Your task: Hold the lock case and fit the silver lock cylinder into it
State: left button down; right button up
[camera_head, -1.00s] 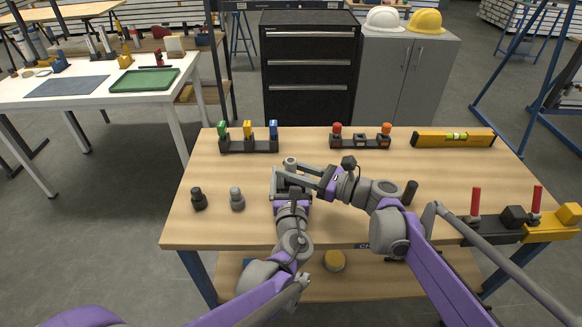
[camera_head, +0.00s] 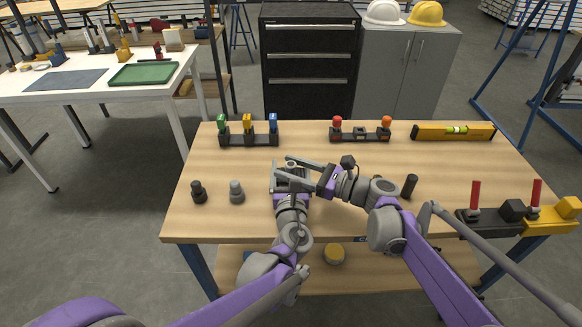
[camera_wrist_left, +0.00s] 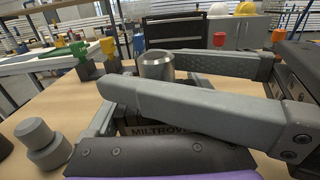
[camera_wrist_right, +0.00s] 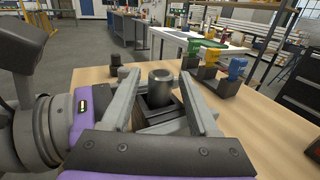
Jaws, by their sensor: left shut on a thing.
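The silver lock cylinder (camera_wrist_right: 162,82) stands upright with its top showing above the dark lock case (camera_wrist_right: 146,106); how deep it sits is hidden. The cylinder also shows in the left wrist view (camera_wrist_left: 157,66). The case, with lettering on its side (camera_wrist_left: 160,131), is partly hidden by fingers. My left gripper (camera_head: 291,180) is shut on the lock case at the middle of the table. My right gripper (camera_wrist_right: 160,85) comes in from the right; its two fingers stand either side of the cylinder with visible gaps, so it looks open.
A dark peg (camera_head: 198,192) and a grey peg (camera_head: 236,192) stand left of my grippers. Another dark peg (camera_head: 409,187) stands right. Racks with coloured pieces (camera_head: 248,139) (camera_head: 361,134) and a yellow level (camera_head: 453,132) line the back. Red-handled fixtures (camera_head: 474,194) stand at the right edge.

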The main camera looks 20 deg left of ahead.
jog(key=shift+f, duration=0.1)
jog(key=d, duration=0.4)
jog(key=s+d, duration=0.1)
jog(key=d, duration=0.3)
jog(key=s+d, duration=0.1)
jog(key=d, duration=0.3)
jog(key=shift+s, duration=0.1)
jog(key=shift+a, duration=0.1)
pick_arm(q)
grip_release()
